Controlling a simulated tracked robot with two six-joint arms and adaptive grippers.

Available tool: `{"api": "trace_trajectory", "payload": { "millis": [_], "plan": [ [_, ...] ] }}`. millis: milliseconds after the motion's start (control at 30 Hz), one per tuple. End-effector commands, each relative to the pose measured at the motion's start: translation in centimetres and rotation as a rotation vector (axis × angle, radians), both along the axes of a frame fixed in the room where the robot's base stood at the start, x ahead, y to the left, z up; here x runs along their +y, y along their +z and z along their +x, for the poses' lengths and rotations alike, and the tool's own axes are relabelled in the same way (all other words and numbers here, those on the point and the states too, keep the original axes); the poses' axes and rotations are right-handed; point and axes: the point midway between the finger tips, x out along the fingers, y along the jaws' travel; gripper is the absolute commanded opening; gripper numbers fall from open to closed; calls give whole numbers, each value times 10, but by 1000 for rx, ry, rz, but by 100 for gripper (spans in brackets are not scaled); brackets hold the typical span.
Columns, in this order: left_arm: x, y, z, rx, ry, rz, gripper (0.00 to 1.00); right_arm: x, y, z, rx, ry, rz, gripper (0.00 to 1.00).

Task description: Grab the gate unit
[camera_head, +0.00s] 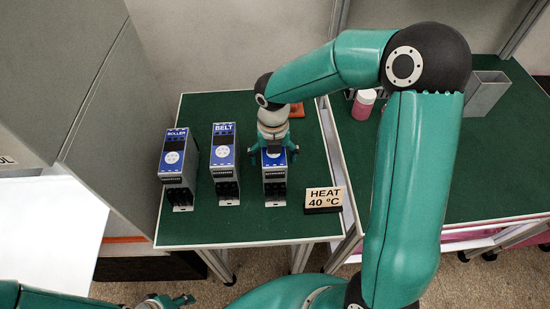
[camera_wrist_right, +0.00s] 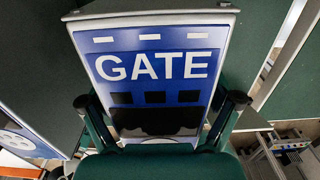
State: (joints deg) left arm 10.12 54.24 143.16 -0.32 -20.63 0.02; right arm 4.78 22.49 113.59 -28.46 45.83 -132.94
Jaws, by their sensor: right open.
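The gate unit (camera_head: 274,175) is a grey upright module with a blue top face, the rightmost of three on the green table. In the right wrist view its blue face with the white word GATE (camera_wrist_right: 155,66) fills the middle. My right gripper (camera_head: 273,150) is over this unit and hides part of its top. In the right wrist view the right gripper's fingers (camera_wrist_right: 160,99) are apart, one at each side of the blue face; I cannot tell whether they touch it. My left gripper (camera_head: 170,300) is low at the bottom edge, away from the units, and partly cut off.
The roller unit (camera_head: 177,165) and the belt unit (camera_head: 224,160) stand to the left with gaps between. A HEAT 40 °C sign (camera_head: 323,200) stands close at the right. A pink-and-white container (camera_head: 363,104) and a grey metal channel (camera_head: 487,92) are on the right table.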

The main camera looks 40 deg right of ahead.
Motion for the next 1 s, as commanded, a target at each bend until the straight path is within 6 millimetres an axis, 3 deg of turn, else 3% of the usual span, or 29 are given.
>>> {"api": "trace_trajectory", "payload": {
  "millis": [533,1000],
  "plan": [
    [0,-1,0,0,0,0,40,0,-4,0,1,1,1,90],
    [0,-1,0,0,0,0,40,0,-4,-1,4,1,0,13]
  ]
}}
